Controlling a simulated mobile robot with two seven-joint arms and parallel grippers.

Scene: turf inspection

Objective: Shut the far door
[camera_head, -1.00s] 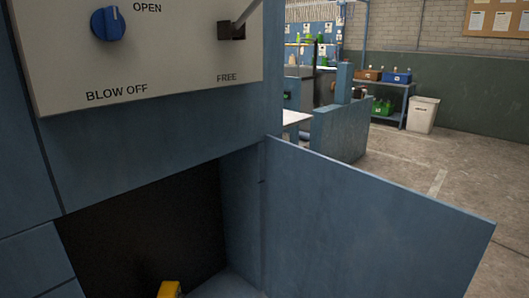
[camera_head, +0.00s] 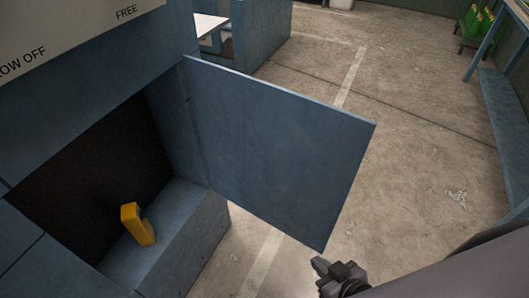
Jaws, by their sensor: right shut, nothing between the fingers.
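The blue door (camera_head: 275,150) stands open, swung out from the right side of a dark compartment (camera_head: 95,175) in a blue cabinet. Its hinge edge is at the left and its free edge points right, towards the open floor. My right gripper (camera_head: 322,268) is at the bottom of the view, just below the door's lower free corner. Its fingers look shut and empty. I cannot tell whether it touches the door. My left gripper is not in view.
A yellow object (camera_head: 136,224) stands on the ledge of the open compartment. A panel (camera_head: 70,25) marked FREE is above it. Concrete floor (camera_head: 420,140) is clear right of the door. A blue bench (camera_head: 500,120) and green crate (camera_head: 480,30) stand at the far right.

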